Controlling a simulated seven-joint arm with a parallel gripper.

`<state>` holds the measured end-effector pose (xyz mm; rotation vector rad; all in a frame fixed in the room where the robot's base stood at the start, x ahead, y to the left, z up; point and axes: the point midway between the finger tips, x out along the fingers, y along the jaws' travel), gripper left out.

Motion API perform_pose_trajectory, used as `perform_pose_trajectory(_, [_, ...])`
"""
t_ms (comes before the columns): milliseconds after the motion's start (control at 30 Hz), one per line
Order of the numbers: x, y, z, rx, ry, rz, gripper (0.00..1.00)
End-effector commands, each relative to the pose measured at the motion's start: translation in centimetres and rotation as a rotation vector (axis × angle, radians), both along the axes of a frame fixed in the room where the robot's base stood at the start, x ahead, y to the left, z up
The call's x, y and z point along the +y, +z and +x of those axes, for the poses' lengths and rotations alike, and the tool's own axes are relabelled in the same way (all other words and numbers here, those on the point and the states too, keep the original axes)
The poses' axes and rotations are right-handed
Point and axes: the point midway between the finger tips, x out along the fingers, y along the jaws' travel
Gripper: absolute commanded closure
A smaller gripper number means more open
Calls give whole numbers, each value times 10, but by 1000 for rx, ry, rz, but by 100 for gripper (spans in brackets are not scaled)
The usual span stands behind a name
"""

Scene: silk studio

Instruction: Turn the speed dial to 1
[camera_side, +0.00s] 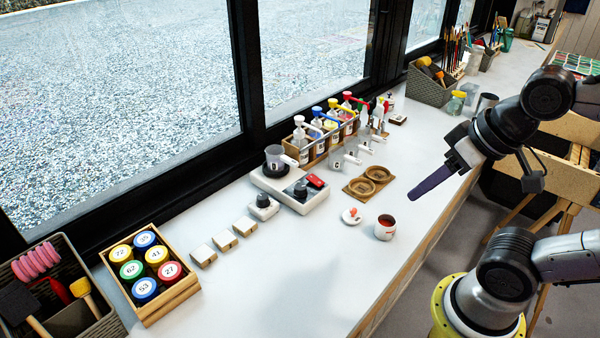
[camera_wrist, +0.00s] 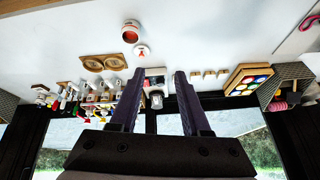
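A separate small white box with a black knob (camera_side: 263,199) sits just in front; I cannot tell which of the two is the speed dial, nor read any marks. My gripper (camera_side: 414,194) is above the bench's right edge, far from both, with purple fingers. In the wrist view its fingers (camera_wrist: 168,73) are apart with nothing held; the small box (camera_wrist: 156,98) shows between them.
A red-filled cup (camera_side: 384,228), a white lid (camera_side: 352,216) and a wooden holder (camera_side: 367,184) lie between my gripper and the base. A bottle rack (camera_side: 308,152) stands behind, small blocks (camera_side: 224,240) and a crate of coloured jars (camera_side: 177,294) to the left.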

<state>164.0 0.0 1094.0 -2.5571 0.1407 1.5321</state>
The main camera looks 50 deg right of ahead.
Motion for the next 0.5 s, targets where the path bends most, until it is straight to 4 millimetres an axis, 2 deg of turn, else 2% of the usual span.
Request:
perform_pose_trajectory(167, [0,34,28,-27,-280,155,40])
perform_pose_trajectory(267, [-1,50,56,-4,-458,246,40])
perform_pose_trajectory(400, [-2,60,109,52,-721,357,40])
perform_pose_trajectory(500, [-3,57,149,97,-890,412,40])
